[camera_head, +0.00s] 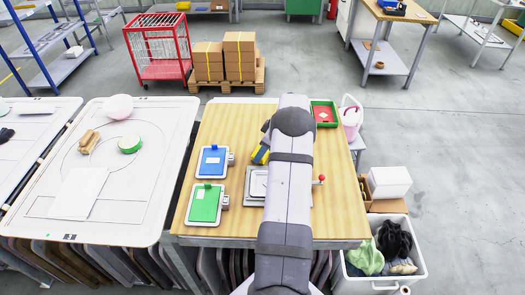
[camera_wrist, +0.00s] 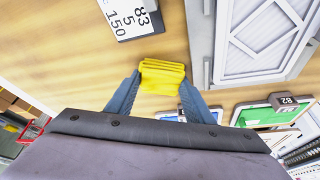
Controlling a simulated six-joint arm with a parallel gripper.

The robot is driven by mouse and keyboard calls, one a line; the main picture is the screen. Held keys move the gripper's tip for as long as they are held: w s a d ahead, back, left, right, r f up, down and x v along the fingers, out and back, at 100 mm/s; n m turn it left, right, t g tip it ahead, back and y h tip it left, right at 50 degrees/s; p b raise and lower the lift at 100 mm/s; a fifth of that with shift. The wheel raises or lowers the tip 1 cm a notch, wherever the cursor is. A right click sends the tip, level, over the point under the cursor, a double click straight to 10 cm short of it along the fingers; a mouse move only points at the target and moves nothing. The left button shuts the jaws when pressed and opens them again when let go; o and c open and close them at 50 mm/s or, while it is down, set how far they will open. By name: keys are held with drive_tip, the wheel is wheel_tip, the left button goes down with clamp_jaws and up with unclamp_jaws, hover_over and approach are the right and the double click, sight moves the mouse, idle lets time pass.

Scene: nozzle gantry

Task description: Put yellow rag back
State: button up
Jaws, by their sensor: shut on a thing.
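The yellow rag (camera_wrist: 162,76) is folded and held between the two blue-grey fingers of my gripper (camera_wrist: 158,84) in the wrist view. My gripper is shut on it, above the wooden tabletop (camera_wrist: 60,40). I cannot tell whether the rag touches the table.
A grey framed plate (camera_head: 255,186) lies partly under my arm. Blue (camera_head: 213,161) and green (camera_head: 204,204) boards lie left of it. A white bin (camera_head: 385,284) with cloths stands beside the table.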

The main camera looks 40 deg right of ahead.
drive_tip(key=o, duration=0.7)
drive_tip(key=shift+r, duration=0.1)
drive_tip(key=shift+r+p, duration=0.15)
drive_tip(key=shift+p, duration=0.3)
drive_tip(key=shift+s+d+r+b, duration=0.15)
drive_tip(key=shift+r+b, duration=0.1)
drive_tip(key=shift+b, duration=0.15)
drive_tip(key=b+v, duration=0.3)
drive_tip(key=v, duration=0.8)
drive_tip(key=shift+r, duration=0.15)
